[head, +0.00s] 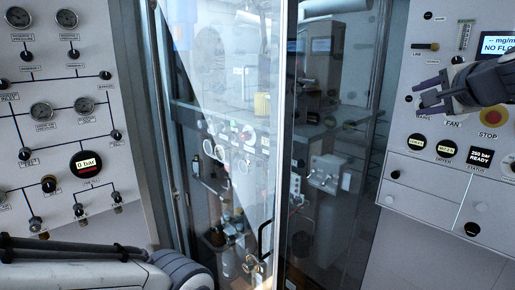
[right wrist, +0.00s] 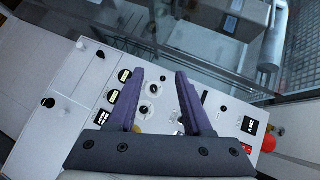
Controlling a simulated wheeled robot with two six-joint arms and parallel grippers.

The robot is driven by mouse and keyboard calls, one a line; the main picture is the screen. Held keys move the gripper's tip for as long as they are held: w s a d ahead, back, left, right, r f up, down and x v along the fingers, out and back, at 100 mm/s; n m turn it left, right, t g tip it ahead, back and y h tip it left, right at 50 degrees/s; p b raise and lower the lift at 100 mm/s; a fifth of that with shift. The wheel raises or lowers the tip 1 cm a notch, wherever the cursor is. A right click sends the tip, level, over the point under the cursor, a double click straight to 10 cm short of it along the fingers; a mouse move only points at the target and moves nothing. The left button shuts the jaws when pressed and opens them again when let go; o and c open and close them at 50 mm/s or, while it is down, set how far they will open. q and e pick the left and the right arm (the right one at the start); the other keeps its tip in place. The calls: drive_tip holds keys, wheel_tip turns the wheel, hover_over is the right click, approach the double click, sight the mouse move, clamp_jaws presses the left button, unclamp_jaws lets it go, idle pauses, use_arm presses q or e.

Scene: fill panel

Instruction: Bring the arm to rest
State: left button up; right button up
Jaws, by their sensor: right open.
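My right gripper (head: 420,98) reaches in from the right edge of the head view, in front of the right control panel (head: 425,190). Its purple jaws are open and empty, and no contact with the panel can be made out. In the right wrist view the open gripper (right wrist: 159,75) shows over the panel (right wrist: 70,85) with its black labels and round knobs. Part of my left arm (head: 80,275) crosses the lower left of the head view; its gripper does not show.
A left panel (head: 60,125) carries several gauges and a 0 bar display (head: 86,164). A glass-fronted cabinet (head: 240,110) stands between the panels, with a black door handle (head: 263,241). The right panel has a STOP button (head: 493,117) and a READY display (head: 479,157) close below my right gripper.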

drive_tip(key=a+f+n+g+y, duration=0.5)
drive_tip(key=a+f, duration=0.7)
drive_tip(key=a, duration=0.5)
drive_tip(key=s+a+f+n+g+y, duration=0.1)
drive_tip(key=s+a+f+n+g, duration=0.1)
drive_tip(key=s+a+f+n, duration=0.3)
drive_tip(key=s+a+f+n+g, duration=0.1)
drive_tip(key=s+a+f+n, duration=0.2)
drive_tip(key=a+f, duration=0.4)
drive_tip(key=s+a+f+n+g+h, duration=0.1)
drive_tip(key=s+a+f+n+g, duration=0.1)
drive_tip(key=s+f+n, duration=0.4)
drive_tip(key=s+a+f+n+g+h, duration=0.2)
drive_tip(key=s+f, duration=0.5)
drive_tip(key=s, duration=0.7)
drive_tip(key=a+n+g, duration=0.1)
drive_tip(key=n+g, duration=0.1)
drive_tip(key=n, duration=0.1)
drive_tip(key=shift+n, duration=0.4)
